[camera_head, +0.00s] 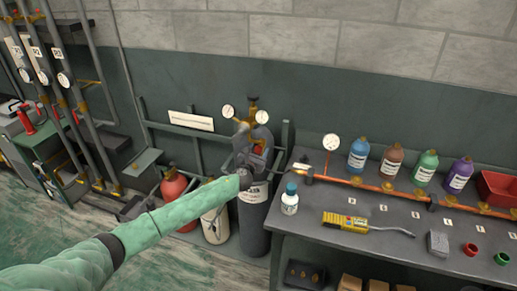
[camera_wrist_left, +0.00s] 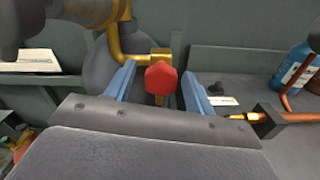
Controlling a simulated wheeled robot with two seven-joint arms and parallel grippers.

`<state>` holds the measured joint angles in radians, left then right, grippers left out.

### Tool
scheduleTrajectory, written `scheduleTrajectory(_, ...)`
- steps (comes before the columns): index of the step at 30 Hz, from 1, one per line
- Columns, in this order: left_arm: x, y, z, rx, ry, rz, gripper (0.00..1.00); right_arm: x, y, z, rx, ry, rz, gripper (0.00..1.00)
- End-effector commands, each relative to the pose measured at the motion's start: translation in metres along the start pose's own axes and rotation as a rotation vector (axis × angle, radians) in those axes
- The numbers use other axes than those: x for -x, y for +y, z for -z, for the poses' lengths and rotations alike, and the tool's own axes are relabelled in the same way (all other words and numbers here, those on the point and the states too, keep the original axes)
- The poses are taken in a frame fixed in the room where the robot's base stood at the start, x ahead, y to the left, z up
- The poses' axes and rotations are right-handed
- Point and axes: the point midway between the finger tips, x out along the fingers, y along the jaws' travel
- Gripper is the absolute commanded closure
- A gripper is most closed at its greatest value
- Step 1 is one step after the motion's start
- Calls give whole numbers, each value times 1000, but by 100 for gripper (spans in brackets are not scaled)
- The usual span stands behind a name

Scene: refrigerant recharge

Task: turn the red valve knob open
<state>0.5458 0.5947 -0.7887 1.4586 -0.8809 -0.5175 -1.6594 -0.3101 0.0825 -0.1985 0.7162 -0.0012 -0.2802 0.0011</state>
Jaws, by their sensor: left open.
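The red valve knob (camera_wrist_left: 161,77) shows in the left wrist view, faceted, in front of a brass fitting (camera_wrist_left: 147,59). My left gripper (camera_wrist_left: 157,72) is open, with one blue-grey finger on each side of the knob. Gaps show between the knob and both fingers in this view; contact at depth cannot be told. In the head view my left gripper (camera_head: 256,150) is at the top of the dark grey cylinder (camera_head: 254,222), below the gauges and brass regulator (camera_head: 253,112). My right gripper is not in view.
A workbench (camera_head: 390,238) stands right of the cylinder, with a white bottle (camera_head: 290,199), a copper pipe (camera_head: 400,193), a yellow tool (camera_head: 345,220) and several coloured bottles. A red cylinder (camera_head: 174,188) and a cream one (camera_head: 215,226) stand to the left. Rack rails (camera_head: 200,133) run behind.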

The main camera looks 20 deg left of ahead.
Motion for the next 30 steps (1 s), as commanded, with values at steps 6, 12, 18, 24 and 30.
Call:
scheduleTrajectory(6, -6, -1, 1, 1, 1, 0, 46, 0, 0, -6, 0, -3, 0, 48)
scheduleTrajectory(12, -6, -1, 1, 1, 1, 0, 52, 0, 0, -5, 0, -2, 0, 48)
scheduleTrajectory(18, -6, -1, 1, 1, 1, 0, 91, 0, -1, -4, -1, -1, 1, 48)
scheduleTrajectory(24, -6, -1, 1, 10, 1, 0, 91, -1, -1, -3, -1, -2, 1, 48)
scheduleTrajectory(30, -6, -1, 3, 69, 1, 0, 91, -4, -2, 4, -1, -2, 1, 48)
